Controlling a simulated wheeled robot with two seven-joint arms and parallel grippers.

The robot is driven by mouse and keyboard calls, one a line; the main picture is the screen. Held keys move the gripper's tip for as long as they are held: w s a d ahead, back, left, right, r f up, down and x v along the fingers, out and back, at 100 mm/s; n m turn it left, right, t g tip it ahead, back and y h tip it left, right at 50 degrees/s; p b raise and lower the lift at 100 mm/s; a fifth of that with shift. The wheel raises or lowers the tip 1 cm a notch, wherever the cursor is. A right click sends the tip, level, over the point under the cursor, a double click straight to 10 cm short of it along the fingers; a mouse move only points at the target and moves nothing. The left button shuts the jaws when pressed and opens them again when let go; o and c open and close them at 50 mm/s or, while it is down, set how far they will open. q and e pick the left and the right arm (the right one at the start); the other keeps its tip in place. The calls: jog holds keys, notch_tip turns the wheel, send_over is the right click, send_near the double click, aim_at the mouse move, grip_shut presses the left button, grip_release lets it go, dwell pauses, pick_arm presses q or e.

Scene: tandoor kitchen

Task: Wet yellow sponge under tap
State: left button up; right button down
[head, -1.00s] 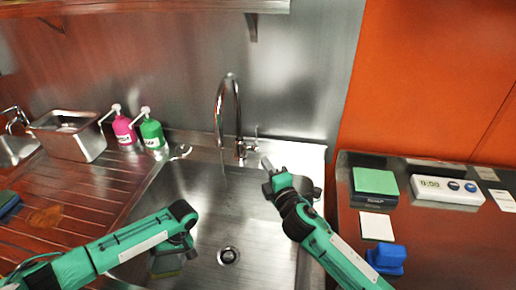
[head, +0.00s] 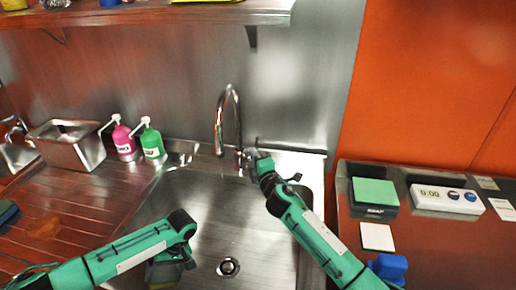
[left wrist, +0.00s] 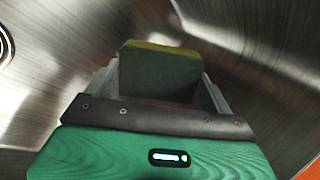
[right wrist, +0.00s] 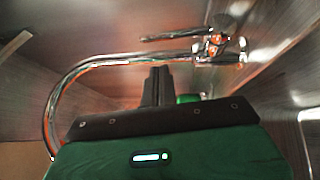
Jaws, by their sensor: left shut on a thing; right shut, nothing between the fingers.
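The sponge (left wrist: 160,75) is dark green with a yellowish edge. My left gripper (head: 172,262) is shut on it and holds it over the front left of the sink, left of the drain. In the head view the sponge (head: 164,273) is partly hidden by the gripper. The chrome tap (head: 237,110) arches over the back of the sink; I see no clear water stream. My right gripper (head: 252,157) is shut and empty at the tap's base, partly hiding it. In the right wrist view its fingers (right wrist: 156,88) point toward the tap's lever (right wrist: 185,37); contact cannot be told.
The steel sink (head: 215,205) has a round drain (head: 228,267). A pink bottle (head: 124,140) and a green bottle (head: 152,143) stand at its back left, beside a steel container (head: 68,140). A timer (head: 447,198) and a green-topped pad (head: 375,192) lie on the right counter.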

pick_arm(q)
jog(key=shift+r, duration=0.25)
pick_arm(e)
jog(key=w, duration=0.1)
jog(key=w+d, duration=0.1)
jog(key=shift+w+d+r, duration=0.15)
jog(key=shift+w, duration=0.15)
pick_arm(q)
jog(key=shift+f, duration=0.25)
jog(key=shift+s, duration=0.2)
pick_arm(e)
jog(key=shift+w+d+r, duration=0.35)
jog(key=shift+w+r, duration=0.3)
jog(key=shift+w, duration=0.2)
